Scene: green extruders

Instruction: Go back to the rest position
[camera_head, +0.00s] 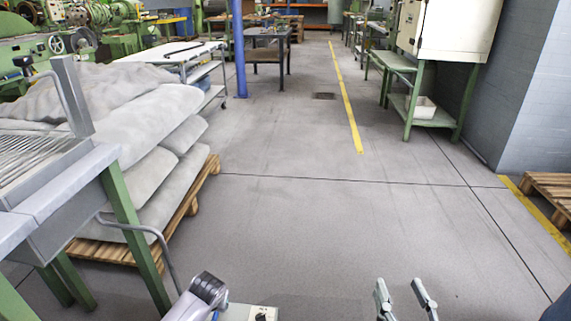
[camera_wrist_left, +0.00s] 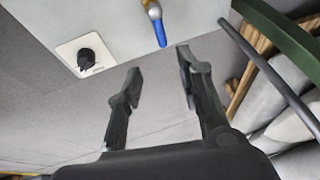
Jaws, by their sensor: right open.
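My right gripper (camera_head: 401,290) shows at the bottom of the head view, its two fingers apart with bare floor between and beyond them. My left gripper (camera_wrist_left: 158,64) shows in the left wrist view, its two dark fingers apart with nothing between them. A pale panel (camera_wrist_left: 115,25) with a black knob (camera_wrist_left: 86,55) and a blue-tipped lever (camera_wrist_left: 160,32) lies beyond its fingertips. The left fingers cannot be made out in the head view; a grey rounded part (camera_head: 207,289) stands at its bottom edge.
Full grey sacks (camera_head: 165,170) lie stacked on a wooden pallet (camera_head: 205,178) at the left, beside a green-legged metal table (camera_head: 135,225). A green stand (camera_head: 417,90) carries a white cabinet (camera_head: 445,28) at the back right. Another pallet (camera_head: 553,187) sits far right. The middle floor (camera_head: 320,220) is clear.

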